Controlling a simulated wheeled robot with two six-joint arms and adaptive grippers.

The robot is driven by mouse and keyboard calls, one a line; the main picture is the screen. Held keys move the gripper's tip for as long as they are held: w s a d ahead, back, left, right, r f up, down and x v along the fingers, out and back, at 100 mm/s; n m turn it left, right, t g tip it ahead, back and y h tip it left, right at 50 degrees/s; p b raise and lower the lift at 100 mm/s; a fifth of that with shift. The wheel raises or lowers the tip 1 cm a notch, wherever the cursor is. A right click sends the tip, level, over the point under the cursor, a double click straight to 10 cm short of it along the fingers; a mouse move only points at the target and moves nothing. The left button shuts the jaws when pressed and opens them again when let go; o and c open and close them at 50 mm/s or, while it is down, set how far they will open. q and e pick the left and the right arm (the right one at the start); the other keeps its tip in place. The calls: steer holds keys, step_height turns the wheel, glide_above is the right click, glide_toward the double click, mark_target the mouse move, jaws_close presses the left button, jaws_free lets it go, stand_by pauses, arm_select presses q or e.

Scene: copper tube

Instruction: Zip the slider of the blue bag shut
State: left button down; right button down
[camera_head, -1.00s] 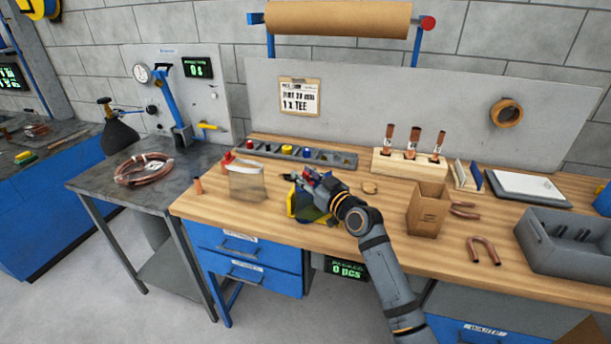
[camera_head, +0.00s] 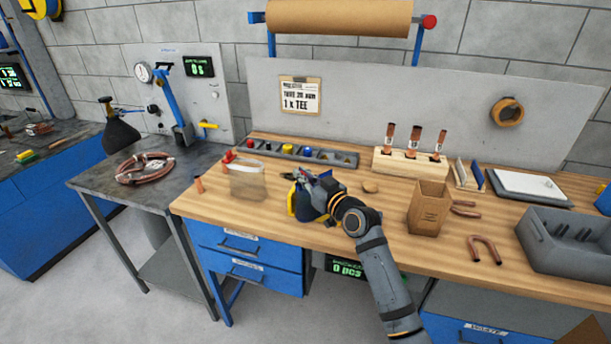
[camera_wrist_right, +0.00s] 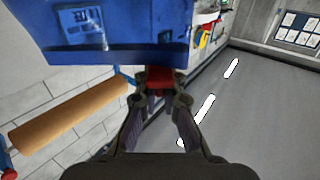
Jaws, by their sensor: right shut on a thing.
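The blue bag (camera_head: 305,206) stands on the wooden bench in the head view, dark blue with yellow beside it and partly hidden by my right gripper. In the right wrist view the blue bag (camera_wrist_right: 110,28) fills the upper left, with a blue band along its edge. My right gripper (camera_head: 303,177) is at the bag's top. In the right wrist view its fingers (camera_wrist_right: 160,90) are shut on the red slider (camera_wrist_right: 160,76) at the bag's edge. How far the zip is closed cannot be told. My left gripper is not in view.
A clear bag (camera_head: 247,182) stands left of the blue bag. A parts tray (camera_head: 338,160) lies behind it. A cardboard box (camera_head: 428,208), copper bends (camera_head: 486,250) and a grey bin (camera_head: 570,248) are to the right. The front bench edge is near the bag.

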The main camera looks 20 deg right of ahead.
steer(key=c, duration=1.4)
jaws_free()
steer(key=shift+f, duration=0.1)
steer(key=shift+c, duration=0.2)
steer(key=v, duration=1.2)
steer(key=shift+a, duration=0.1)
